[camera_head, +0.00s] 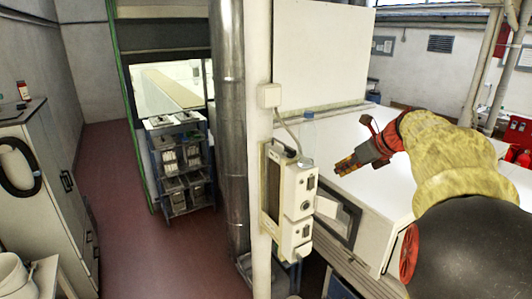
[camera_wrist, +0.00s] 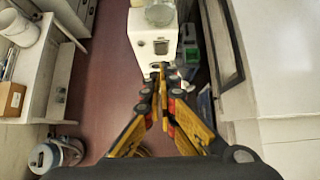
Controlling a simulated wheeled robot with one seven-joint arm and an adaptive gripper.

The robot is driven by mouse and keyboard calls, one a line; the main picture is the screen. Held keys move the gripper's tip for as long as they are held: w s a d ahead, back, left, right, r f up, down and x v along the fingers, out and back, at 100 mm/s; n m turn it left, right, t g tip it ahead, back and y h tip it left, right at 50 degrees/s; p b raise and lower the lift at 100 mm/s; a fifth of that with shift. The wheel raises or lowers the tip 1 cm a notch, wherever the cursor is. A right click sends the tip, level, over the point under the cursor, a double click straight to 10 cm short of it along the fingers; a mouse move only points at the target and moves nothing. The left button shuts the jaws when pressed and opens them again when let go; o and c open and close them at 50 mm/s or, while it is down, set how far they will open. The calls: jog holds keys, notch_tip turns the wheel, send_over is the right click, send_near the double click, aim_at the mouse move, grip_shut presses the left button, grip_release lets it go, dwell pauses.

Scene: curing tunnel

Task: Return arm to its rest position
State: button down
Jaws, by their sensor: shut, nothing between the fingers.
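My gripper (camera_head: 347,164) is at the end of my arm, which reaches in from the right in the head view. It is held up in front of the white tunnel housing (camera_head: 385,190), to the right of a white control box (camera_head: 298,200) on a post. In the wrist view my gripper (camera_wrist: 162,72) shows yellow fingers with their tips together and nothing between them. The control box (camera_wrist: 153,38) lies beyond the fingertips there. I cannot tell the exact gap between gripper and box.
A metal duct (camera_head: 228,120) and post stand left of the control box. A rack with bins (camera_head: 180,170) stands farther back. A grey cabinet (camera_head: 45,160) lines the left wall. The red floor (camera_head: 130,230) between them is clear. A metal canister (camera_wrist: 55,155) stands at lower left.

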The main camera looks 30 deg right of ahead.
jog(key=s+a+f+n+g+b, duration=0.1)
jog(key=s+a+f+n+g, duration=0.1)
jog(key=s+f+n, duration=0.35)
jog(key=s+a+f+n+g+b, duration=0.1)
jog(key=s+a+f+n, duration=0.15)
jog(key=f+n, duration=0.45)
jog(key=s+a+f+n+b, duration=0.4)
jog(key=a+f+n+b, duration=0.3)
jog(key=a+f+b, duration=0.2)
jog(key=s+a+f+n+b, duration=0.4)
jog(key=a+f+n+b, duration=0.4)
jog(key=a+f, duration=0.3)
jog(key=s+a+f+n+b, duration=0.4)
jog(key=a+f+n+b, duration=0.4)
jog(key=a, duration=0.6)
notch_tip(320, 180, down, 3)
jog(key=shift+s+b, duration=0.15)
jog(key=shift+b, duration=1.05)
jog(key=shift+a+r, duration=0.1)
